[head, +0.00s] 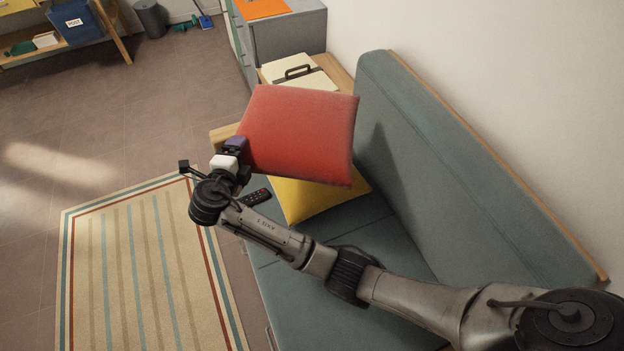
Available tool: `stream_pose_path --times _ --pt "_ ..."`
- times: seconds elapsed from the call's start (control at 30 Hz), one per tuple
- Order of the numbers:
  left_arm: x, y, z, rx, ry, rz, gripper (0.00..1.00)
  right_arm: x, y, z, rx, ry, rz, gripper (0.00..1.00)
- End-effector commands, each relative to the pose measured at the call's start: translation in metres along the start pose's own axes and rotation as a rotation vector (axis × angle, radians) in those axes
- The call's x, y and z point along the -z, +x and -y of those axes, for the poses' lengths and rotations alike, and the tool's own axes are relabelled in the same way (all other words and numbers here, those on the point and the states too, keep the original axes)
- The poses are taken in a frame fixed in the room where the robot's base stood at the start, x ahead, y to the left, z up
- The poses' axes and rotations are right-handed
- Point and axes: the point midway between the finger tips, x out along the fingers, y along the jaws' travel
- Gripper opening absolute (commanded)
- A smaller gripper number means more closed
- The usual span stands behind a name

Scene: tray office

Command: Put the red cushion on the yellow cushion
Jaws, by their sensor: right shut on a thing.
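The red cushion (300,130) is held by my right gripper (238,147), which is shut on its left edge. The yellow cushion (315,202) lies on the seat of the teal sofa (345,245), at its far end. The red cushion is in front of the yellow one in the picture and hides its upper part. A shadow falls on the sofa back beside the red cushion. I cannot tell whether the two cushions touch. My left gripper is not in view.
A black remote (256,197) lies on the sofa seat beside the yellow cushion. A cream box with a dark handle (298,72) stands beyond the sofa's far end, near a grey cabinet (290,35). A striped rug (150,265) covers the floor at left.

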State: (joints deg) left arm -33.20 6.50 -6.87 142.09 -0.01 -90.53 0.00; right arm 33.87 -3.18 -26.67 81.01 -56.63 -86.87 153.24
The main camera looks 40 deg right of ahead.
Motion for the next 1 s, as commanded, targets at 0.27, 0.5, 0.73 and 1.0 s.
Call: stream_pose_path --times 0.27,0.5,0.73,1.0 --pt "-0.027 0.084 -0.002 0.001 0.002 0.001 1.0 -0.011 0.031 -0.063 0.003 0.035 -0.125 0.42" --pt "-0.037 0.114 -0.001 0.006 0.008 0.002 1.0 -0.015 0.042 -0.083 0.004 0.051 -0.189 0.42" --pt "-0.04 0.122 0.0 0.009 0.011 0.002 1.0 -0.016 0.045 -0.087 0.003 0.057 -0.209 0.42" --pt "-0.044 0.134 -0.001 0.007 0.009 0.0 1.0 -0.016 0.052 -0.108 0.002 0.054 -0.211 0.42"
